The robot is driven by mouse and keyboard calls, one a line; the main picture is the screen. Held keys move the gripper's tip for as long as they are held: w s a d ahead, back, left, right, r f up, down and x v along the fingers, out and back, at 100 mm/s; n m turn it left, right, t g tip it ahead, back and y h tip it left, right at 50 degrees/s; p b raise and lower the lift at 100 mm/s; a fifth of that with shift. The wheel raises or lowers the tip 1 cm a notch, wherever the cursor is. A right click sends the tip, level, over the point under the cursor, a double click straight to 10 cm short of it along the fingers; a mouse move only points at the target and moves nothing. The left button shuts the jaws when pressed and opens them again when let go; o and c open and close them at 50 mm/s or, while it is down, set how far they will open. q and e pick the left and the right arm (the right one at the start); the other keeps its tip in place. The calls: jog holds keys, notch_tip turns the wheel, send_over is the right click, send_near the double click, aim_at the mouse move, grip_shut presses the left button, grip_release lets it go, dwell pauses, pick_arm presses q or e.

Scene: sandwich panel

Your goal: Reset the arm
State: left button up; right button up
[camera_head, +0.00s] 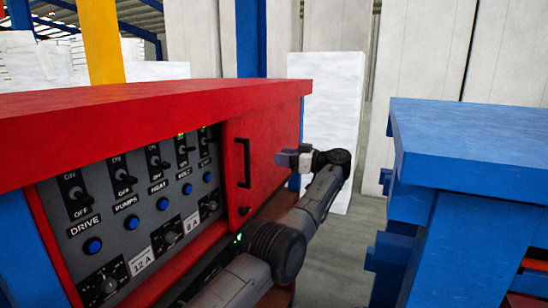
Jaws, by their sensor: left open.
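My left arm (325,190) rises from the bottom middle, and its wrist bends back to the left. My left gripper (285,158) is at the end of it, small in the picture, in front of the red cabinet's right end. It looks empty and stands apart from the black door handle (243,163). The fingertips are too small to make out well. My right gripper is out of view. The grey control panel (150,215) has a row of black ON/OFF switches, blue buttons and dark knobs. Labels read DRIVE, PUMPS and HEAT.
The red cabinet top (150,105) overhangs the panel on the left. A blue bench (475,150) stands at the right, with a gap of floor between. A white slab (335,110) stands upright behind my wrist. A yellow post (100,40) rises at the back left.

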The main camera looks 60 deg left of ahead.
pick_arm(q)
jog(key=shift+w+d, duration=0.25)
jog(key=shift+d, duration=0.1)
jog(key=shift+f, duration=0.1)
dwell(0.5)
